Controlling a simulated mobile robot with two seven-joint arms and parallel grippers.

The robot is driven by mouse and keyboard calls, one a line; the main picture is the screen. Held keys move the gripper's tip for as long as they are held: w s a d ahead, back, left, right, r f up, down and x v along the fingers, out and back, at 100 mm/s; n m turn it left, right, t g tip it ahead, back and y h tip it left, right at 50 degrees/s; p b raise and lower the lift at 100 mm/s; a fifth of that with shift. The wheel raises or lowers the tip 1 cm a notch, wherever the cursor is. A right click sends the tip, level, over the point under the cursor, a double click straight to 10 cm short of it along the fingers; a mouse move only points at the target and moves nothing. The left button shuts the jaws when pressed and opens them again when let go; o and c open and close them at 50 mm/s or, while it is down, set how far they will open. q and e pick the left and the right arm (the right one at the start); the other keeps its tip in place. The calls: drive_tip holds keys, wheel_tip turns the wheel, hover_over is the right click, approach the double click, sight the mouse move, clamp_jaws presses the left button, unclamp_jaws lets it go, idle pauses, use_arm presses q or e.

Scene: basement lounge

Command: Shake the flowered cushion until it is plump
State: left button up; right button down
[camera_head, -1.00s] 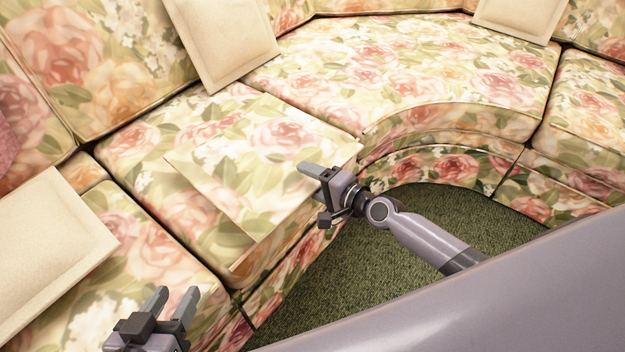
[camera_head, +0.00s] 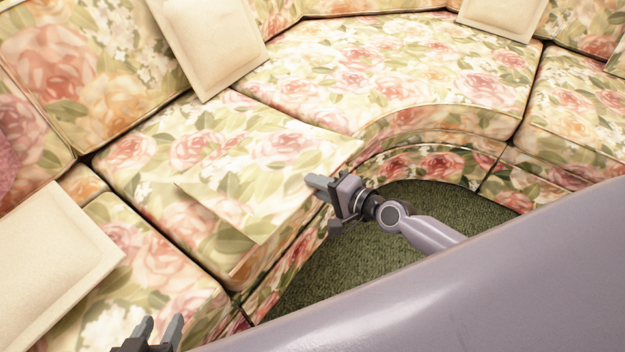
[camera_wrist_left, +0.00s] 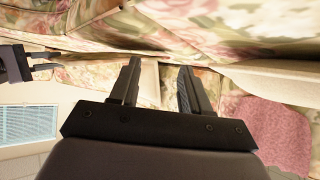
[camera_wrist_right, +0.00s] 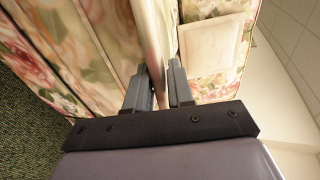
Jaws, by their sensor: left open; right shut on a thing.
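The flowered cushion (camera_head: 250,190) lies over the flowered sofa seat, its print nearly matching the seat. It looks tilted, with its near right corner lifted. My right gripper (camera_head: 318,182) is shut on that right corner, at the seat's front edge. In the right wrist view the cushion's pale edge (camera_wrist_right: 150,38) runs up from between the fingers. My left gripper (camera_head: 160,330) is open and empty over the near seat at the bottom of the head view, apart from the cushion. In the left wrist view its fingers (camera_wrist_left: 158,75) stand apart with nothing between them.
Plain cream cushions lean at the left (camera_head: 50,265), at the back (camera_head: 210,40) and at the upper right (camera_head: 503,12). A pink throw (camera_wrist_left: 270,130) shows in the left wrist view. The green carpet (camera_head: 350,255) is clear within the sofa's curve.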

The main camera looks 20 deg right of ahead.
use_arm(q)
drive_tip(key=a+r+p, duration=0.1)
drive_tip(key=p, duration=0.1)
drive_tip(key=s+a+r+p, duration=0.1)
drive_tip(key=p, duration=0.2)
drive_tip(key=shift+s+r+n+g+y, duration=0.2)
drive_tip(key=shift+r+n+g+y, duration=0.1)
drive_tip(key=shift+g, duration=0.1)
use_arm(e)
drive_tip(key=s+d+r, duration=0.2)
drive_tip(key=s+r, duration=0.1)
drive_tip(key=r, duration=0.4)
use_arm(q)
drive_tip(key=shift+w+d, duration=0.15)
use_arm(e)
drive_tip(key=shift+s, duration=0.1)
drive_tip(key=shift+a+r, duration=0.1)
drive_tip(key=shift+r, duration=0.05)
